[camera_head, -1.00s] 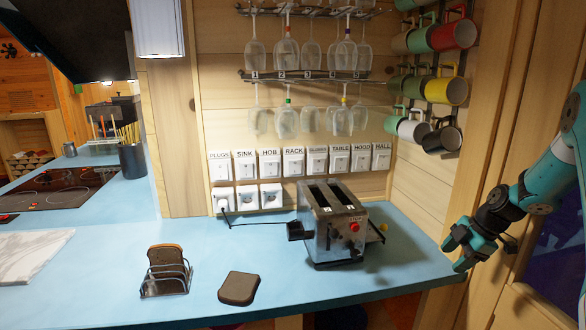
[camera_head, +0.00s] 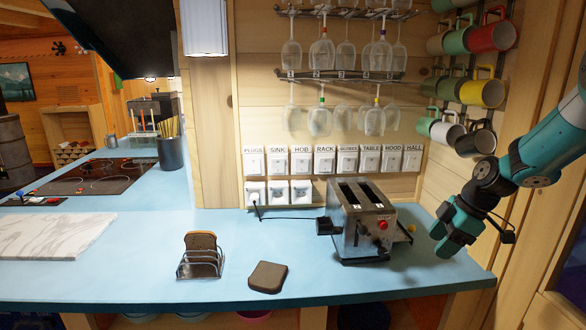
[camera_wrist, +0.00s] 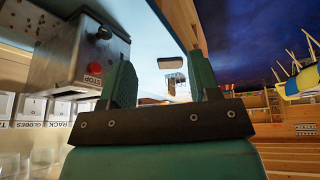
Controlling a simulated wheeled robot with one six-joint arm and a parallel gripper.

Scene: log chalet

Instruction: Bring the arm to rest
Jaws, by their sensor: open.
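My gripper (camera_head: 452,232) is at the right end of the blue counter, right of the steel toaster (camera_head: 362,222). In the wrist view my gripper (camera_wrist: 160,88) is open, with its two green fingers apart and nothing between them. The toaster also shows in the wrist view (camera_wrist: 70,62), upside down, at the upper left, with its red stop button. My teal arm comes in from the right edge. No object is held.
The blue counter (camera_head: 120,288) bears a toast rack (camera_head: 200,262) with bread, a dark slice (camera_head: 267,277) and a marble board (camera_head: 50,235). Mugs (camera_head: 481,92) and hanging glasses (camera_head: 322,55) are on the wall above. A wooden post stands close at right.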

